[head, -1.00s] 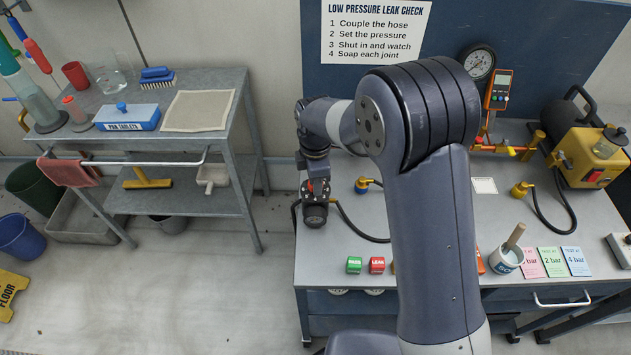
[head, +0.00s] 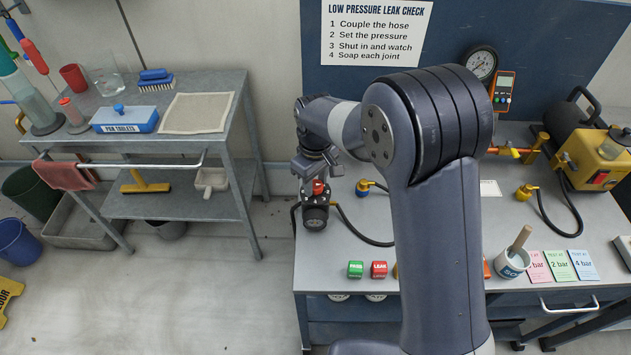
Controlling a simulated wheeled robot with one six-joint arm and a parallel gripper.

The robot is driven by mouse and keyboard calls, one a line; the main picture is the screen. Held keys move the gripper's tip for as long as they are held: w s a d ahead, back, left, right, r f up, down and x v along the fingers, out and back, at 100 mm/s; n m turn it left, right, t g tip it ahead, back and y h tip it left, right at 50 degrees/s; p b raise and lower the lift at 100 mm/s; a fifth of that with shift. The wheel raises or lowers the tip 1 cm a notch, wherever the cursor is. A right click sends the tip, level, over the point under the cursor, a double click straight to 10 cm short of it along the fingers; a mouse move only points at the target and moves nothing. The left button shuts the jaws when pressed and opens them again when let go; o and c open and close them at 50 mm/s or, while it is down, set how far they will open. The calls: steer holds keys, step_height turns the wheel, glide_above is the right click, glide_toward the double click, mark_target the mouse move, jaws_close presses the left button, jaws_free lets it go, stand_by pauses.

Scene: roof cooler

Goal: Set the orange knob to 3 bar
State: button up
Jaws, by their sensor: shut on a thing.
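The orange knob (head: 319,187) shows as a small orange-red patch above a dark round gauge (head: 315,217) at the left end of the grey bench. My gripper (head: 317,185) points down over it and is shut on the knob, with the fingers hiding most of it. The gauge face is too small and dark to read. Cards at the bench's right include a green one marked 2 bar (head: 558,265) and a blue one marked 4 bar (head: 583,265).
A black hose (head: 362,238) curves beside the gauge, near a blue-and-brass fitting (head: 366,187). My arm hides the bench's middle. A yellow compressor (head: 595,158) stands at the right.

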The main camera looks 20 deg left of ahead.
mark_target(315, 185)
steer(key=m, duration=0.8)
steer(key=shift+m+b, duration=0.4)
stand_by(0.4)
steer(key=o, duration=1)
steer(key=shift+r, duration=0.1)
step_height(315, 185, up, 11)
steer(key=shift+b, duration=0.35)
steer(key=shift+f, duration=0.2)
